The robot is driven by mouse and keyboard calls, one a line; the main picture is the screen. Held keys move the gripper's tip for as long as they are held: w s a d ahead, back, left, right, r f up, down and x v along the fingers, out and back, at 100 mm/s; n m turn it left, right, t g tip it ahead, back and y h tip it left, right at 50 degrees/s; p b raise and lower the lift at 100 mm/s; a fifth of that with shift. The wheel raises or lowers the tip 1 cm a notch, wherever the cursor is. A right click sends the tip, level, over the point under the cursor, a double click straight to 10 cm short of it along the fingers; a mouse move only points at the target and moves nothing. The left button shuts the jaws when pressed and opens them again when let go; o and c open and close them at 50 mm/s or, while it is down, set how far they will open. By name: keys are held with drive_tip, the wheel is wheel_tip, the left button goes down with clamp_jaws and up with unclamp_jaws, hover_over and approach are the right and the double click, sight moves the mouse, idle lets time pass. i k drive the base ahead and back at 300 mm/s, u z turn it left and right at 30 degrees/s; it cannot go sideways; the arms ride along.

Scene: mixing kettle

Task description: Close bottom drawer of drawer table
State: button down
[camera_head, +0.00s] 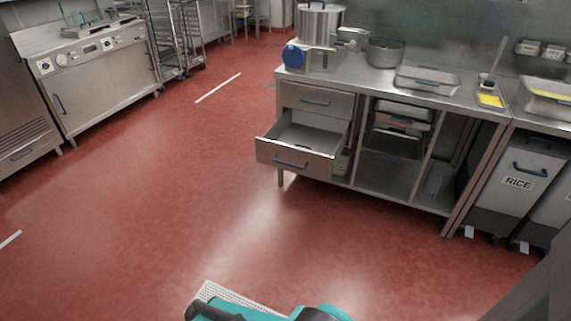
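The drawer table (397,187) is a steel counter on the right side of the camera_head view. Its bottom drawer (279,157) is pulled well out towards the left front, looks empty inside, and has a dark blue-grey handle (291,164) on its front. The top drawer (316,99) above it is shut. Teal, black and white parts of my own body show at the bottom edge, apart from the table across open floor. My gripper cannot be made out in this view.
The red floor in front of the drawer is clear. A pot (319,22), a blue-fronted appliance (294,55) and trays (427,80) stand on the counter. A RICE bin (515,183) stands at the right. A steel unit (97,80) and rack (172,40) stand at the left.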

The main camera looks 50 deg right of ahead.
sight(324, 131)
drive_tip(key=z, duration=0.45)
drive_tip(key=i, duration=1.2)
drive_tip(key=u, duration=0.4)
drive_tip(key=k, duration=0.95)
drive_tip(key=z, duration=0.2)
drive_tip(key=i, duration=0.15)
drive_tip(key=u, duration=0.05)
